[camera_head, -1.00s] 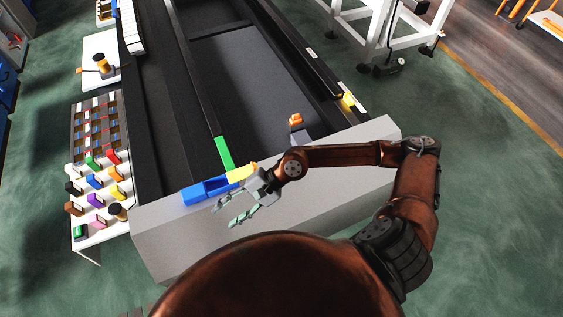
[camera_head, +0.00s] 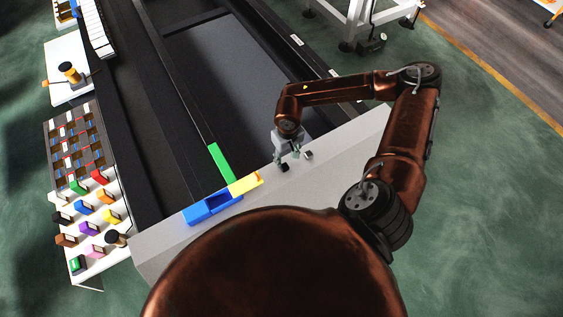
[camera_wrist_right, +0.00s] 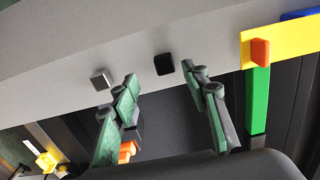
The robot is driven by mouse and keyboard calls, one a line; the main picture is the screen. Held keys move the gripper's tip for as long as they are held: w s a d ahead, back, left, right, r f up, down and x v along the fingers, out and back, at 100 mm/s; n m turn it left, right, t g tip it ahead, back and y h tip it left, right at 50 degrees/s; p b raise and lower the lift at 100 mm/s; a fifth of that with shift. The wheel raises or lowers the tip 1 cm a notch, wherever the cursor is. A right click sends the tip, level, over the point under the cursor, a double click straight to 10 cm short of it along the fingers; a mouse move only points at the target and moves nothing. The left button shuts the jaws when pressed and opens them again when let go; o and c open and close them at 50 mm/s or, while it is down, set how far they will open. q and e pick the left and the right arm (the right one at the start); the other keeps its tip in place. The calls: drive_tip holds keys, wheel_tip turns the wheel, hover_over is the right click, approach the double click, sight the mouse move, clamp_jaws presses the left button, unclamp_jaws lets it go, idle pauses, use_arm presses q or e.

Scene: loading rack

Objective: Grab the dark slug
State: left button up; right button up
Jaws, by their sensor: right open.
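The dark slug is a small black block (camera_wrist_right: 164,64) on the light grey ledge in the right wrist view. It also shows in the head view as a black block (camera_head: 284,167) just below the hand. My right gripper (camera_wrist_right: 160,76) is open and empty; its green-padded fingers point toward the ledge, with the dark slug just beyond and between the fingertips. In the head view the right gripper (camera_head: 293,156) hangs over the ledge and its fingers are partly hidden by the wrist. My left gripper is not in view.
A metallic grey block (camera_wrist_right: 102,78) lies left of the slug, outside the left finger. A yellow plate (camera_wrist_right: 284,44) with an orange piece and a green strip (camera_wrist_right: 258,105) lie to the right. A blue tray (camera_head: 212,206) sits at the ledge's left.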

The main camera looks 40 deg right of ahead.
sight(285, 166)
drive_tip(key=shift+a+f+p, duration=0.15)
drive_tip(key=shift+f+p, duration=0.15)
drive_tip(key=shift+f, duration=0.5)
drive_tip(key=shift+w+a+f+p, duration=0.1)
drive_tip(key=shift+w+f+p, duration=0.1)
drive_tip(key=shift+f+p, duration=0.3)
drive_tip(key=shift+w+a+f+p, duration=0.15)
drive_tip(key=shift+f+p, duration=0.1)
drive_tip(key=shift+f, duration=0.4)
drive_tip(key=f, duration=0.2)
drive_tip(key=shift+d+f, duration=0.2)
drive_tip(key=shift+f, duration=0.15)
drive_tip(key=c, duration=1)
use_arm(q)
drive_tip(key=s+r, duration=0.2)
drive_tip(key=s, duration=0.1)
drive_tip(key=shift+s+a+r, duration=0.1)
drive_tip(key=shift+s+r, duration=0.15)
use_arm(e)
clamp_jaws()
